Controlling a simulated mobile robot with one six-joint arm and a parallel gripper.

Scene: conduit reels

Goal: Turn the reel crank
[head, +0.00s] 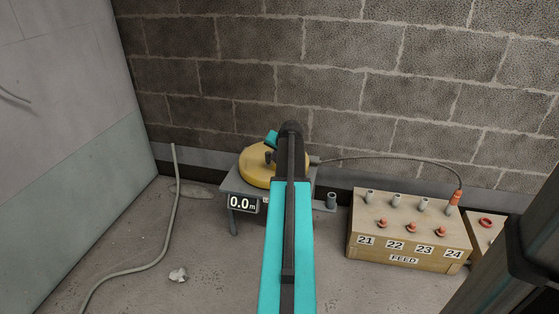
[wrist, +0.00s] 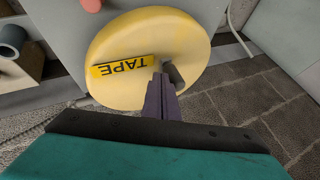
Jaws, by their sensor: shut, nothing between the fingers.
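The yellow reel (head: 252,166) lies flat on a small grey stand (head: 232,184) in the head view, partly hidden behind my arm. In the wrist view the reel (wrist: 120,45) fills the upper middle and bears a "TAPE" label. My gripper (wrist: 161,78) is shut and empty, its dark fingers over the reel's face near its lower right part. A small grey piece (wrist: 174,74), perhaps part of the crank, shows right beside the fingertips; whether they touch cannot be told. A pinkish round piece (wrist: 92,5) shows at the top edge.
A display reading "0.0 m" (head: 242,203) is on the stand's front. A block wall is behind; loose conduit (head: 140,268) lies left.

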